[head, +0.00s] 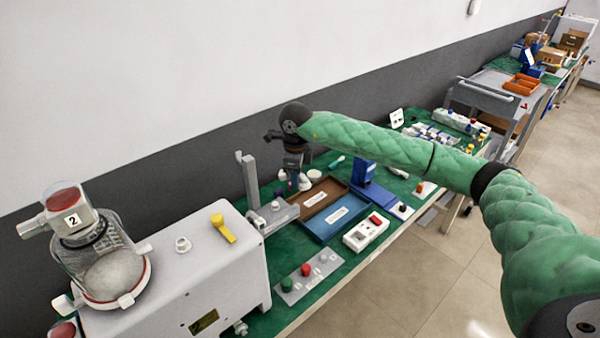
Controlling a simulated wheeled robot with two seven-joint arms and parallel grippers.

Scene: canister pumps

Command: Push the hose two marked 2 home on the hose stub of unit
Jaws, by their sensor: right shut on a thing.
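The unit is a pale grey housing (205,275) at the lower left, with a yellow lever on top. A clear canister (105,265) stands at its left end, under a lid with a red cap and a tag marked 2 (73,221). A short fitting (183,244) is on the housing top and another (240,328) low on its front; I cannot tell which is the hose stub. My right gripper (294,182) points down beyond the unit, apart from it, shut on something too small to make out. I cannot make out hose two. My left gripper is out of view.
A grey upright post (249,180) stands between the unit and my right gripper. Brown (318,198) and blue (334,221) trays, a white box with a red button (366,232) and a button panel (307,276) lie on the green bench. The wall is close behind.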

